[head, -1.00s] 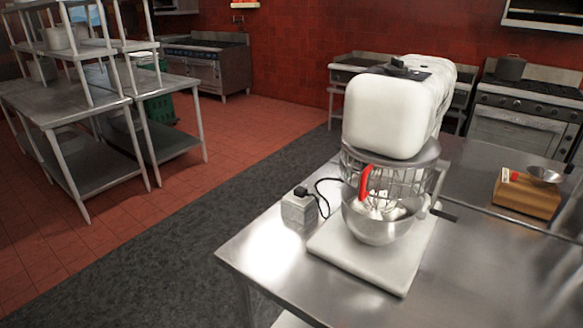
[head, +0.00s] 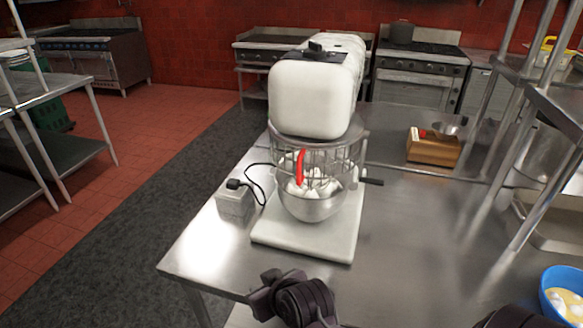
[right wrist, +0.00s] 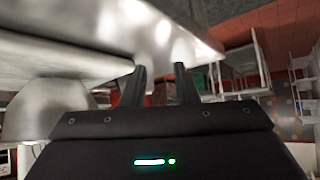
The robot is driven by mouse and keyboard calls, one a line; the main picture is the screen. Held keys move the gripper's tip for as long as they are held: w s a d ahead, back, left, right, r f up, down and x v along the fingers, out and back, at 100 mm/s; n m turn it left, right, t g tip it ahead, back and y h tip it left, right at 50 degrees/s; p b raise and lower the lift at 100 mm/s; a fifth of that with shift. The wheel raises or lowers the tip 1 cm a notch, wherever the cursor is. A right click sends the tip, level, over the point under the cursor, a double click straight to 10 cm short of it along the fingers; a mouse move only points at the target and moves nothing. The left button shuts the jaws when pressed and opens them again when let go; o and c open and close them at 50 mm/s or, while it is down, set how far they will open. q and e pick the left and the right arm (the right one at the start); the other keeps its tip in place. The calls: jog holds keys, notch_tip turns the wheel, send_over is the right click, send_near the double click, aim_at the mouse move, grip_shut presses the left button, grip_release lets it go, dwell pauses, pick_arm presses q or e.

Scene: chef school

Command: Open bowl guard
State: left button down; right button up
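A large white stand mixer (head: 312,95) stands on the steel table with a pale base. The wire bowl guard (head: 340,158) wraps the front below the mixer head, above the metal bowl (head: 312,207). A red curved handle or lever (head: 300,166) shows at the guard's front. White pieces show in the bowl. The guard looks closed across the front. In the right wrist view my right gripper (right wrist: 159,74) has its two dark fingers apart with nothing between them. Dark arm parts of mine show at the head view's bottom edge, apart from the mixer; no left fingertips are clear.
The steel table (head: 400,230) is clear right of the mixer. A grey plug box (head: 234,202) with a black cord sits left of it. A wooden box (head: 433,147) with a small metal bowl stands behind right. A blue bowl (head: 563,290) is at lower right, near shelf posts.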

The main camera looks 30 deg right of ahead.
jog(key=w+d+r+m+t+h, duration=0.35)
jog(key=w+r+t, duration=0.2)
jog(key=r, duration=0.45)
jog(key=m+h, duration=0.5)
jog(key=h, duration=0.3)
send_near(299, 172)
jog(key=x, duration=0.3)
jog(key=shift+n+g, duration=0.25)
jog(key=p+x, duration=0.2)
jog(key=x, duration=0.5)
jog(key=shift+w+d+p, duration=0.15)
jog(key=shift+w+p, duration=0.15)
jog(key=shift+p, duration=0.05)
grip_shut()
